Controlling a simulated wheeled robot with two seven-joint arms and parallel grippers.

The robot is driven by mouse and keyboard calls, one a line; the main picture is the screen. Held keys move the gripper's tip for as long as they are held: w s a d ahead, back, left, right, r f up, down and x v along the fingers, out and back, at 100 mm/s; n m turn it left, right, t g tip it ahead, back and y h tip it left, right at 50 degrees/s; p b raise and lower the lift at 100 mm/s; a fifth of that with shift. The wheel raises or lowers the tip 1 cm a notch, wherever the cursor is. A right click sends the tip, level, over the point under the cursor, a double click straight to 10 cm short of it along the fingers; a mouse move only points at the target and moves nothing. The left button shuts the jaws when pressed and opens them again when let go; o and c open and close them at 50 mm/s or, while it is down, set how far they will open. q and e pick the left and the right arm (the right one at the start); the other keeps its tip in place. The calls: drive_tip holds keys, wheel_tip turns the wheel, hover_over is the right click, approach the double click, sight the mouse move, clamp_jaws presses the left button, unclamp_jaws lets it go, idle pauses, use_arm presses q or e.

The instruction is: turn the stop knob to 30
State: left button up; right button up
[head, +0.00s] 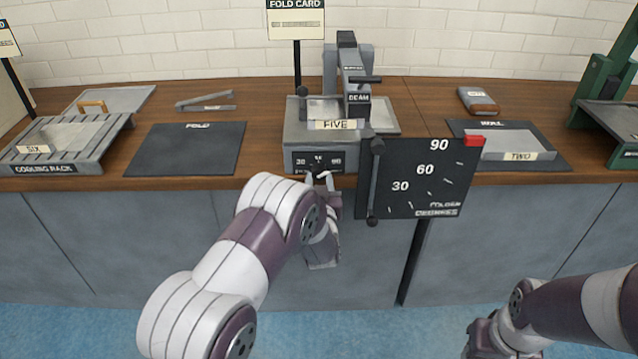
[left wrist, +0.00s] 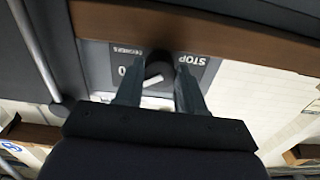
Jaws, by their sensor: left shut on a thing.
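The stop knob (left wrist: 157,72) is a dark round knob with a white pointer line, on the front panel of the grey folding machine (head: 296,135). In the left wrist view the panel lettering "STOP" and "DEGREES" is upside down, and the pointer line lies slightly tilted from horizontal. My left gripper (head: 319,178) is at the panel, its fingers (left wrist: 158,88) on both sides of the knob and shut on it. In the head view the gripper hides most of the knob; "30" and "90" show beside it. My right arm is at the lower right; its gripper's fingers cannot be made out.
A black gauge board (head: 420,185) marked 30, 60, 90 stands right of the knob, with a lever (head: 375,180) at its left edge. A black fold mat (head: 186,150), a cooling rack (head: 65,140) and a plate marked TWO (head: 510,143) lie on the wooden counter.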

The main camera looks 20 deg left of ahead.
use_arm(q)
drive_tip(key=n+b, duration=0.1)
drive_tip(key=n, duration=0.1)
drive_tip(key=n+b, duration=0.2)
drive_tip(key=n, duration=0.1)
drive_tip(key=shift+d+f, duration=0.1)
drive_tip(key=shift+f, duration=0.1)
drive_tip(key=n+b, duration=0.3)
drive_tip(key=n, duration=0.1)
drive_tip(key=shift+n+b, duration=0.3)
drive_tip(key=shift+b, duration=0.05)
drive_tip(key=n+b, duration=1.1)
drive_tip(key=b, duration=0.2)
drive_tip(key=shift+d, duration=0.1)
drive_tip(key=shift+r+n+b, duration=0.3)
drive_tip(key=shift+n+b, duration=1)
drive_tip(key=shift+b, duration=0.1)
drive_tip(key=o, duration=1)
drive_tip(key=shift+r, duration=0.1)
drive_tip(key=shift+o, duration=0.2)
drive_tip(key=shift+s, duration=0.1)
